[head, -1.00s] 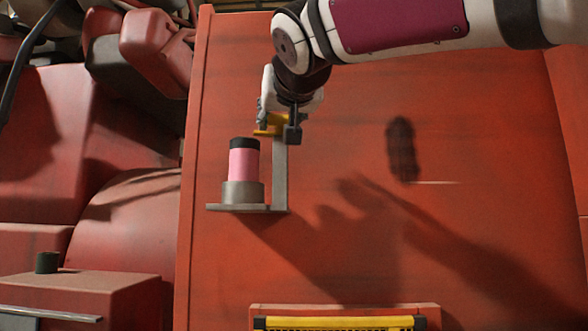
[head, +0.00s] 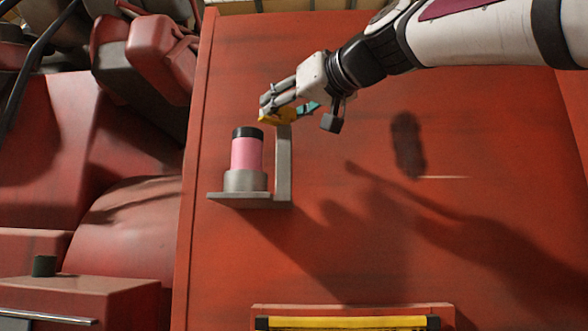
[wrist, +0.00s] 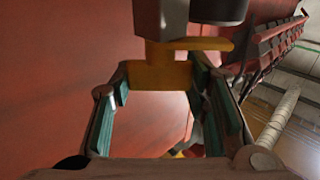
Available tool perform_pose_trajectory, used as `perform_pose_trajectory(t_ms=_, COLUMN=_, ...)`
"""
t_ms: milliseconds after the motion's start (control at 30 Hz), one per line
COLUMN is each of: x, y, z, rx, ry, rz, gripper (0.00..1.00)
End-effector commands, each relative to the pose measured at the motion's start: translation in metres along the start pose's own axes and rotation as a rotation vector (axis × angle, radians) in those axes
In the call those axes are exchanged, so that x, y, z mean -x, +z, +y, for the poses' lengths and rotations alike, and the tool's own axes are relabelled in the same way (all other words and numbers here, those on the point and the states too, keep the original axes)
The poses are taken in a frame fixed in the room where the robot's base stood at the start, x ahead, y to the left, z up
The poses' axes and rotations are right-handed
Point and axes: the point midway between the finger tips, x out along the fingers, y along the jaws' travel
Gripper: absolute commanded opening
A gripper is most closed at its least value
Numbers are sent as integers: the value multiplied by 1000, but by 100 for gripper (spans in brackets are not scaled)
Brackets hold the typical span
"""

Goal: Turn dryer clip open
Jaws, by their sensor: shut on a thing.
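The dryer is a pink cylinder with a black top (head: 247,153), upright in a grey cup on an L-shaped grey bracket (head: 283,170) fixed to the red panel. The yellow clip (head: 270,117) is at the top of the bracket's upright, above and right of the cylinder. My gripper (head: 283,112) reaches it from the upper right and is shut on the clip. In the wrist view, the clip (wrist: 157,76) sits between the teal finger pads of my gripper (wrist: 160,88). A yellow arm of the clip extends right, under the dark round end above. The clip's joint is partly hidden.
A yellow-edged grille (head: 345,322) is at the bottom of the panel. Red machinery with a dark green knob (head: 44,265) lies to the left. The red panel (head: 490,170) right of the bracket is bare apart from a dark oval mark.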

Motion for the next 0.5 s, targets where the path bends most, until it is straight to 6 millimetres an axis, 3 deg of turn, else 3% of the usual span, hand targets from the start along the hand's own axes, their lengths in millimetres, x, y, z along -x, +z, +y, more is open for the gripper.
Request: perform_pose_trajectory(t_ms=500, x=-1, y=0, z=5, rx=-2, ry=-418, rz=-6, gripper=14)
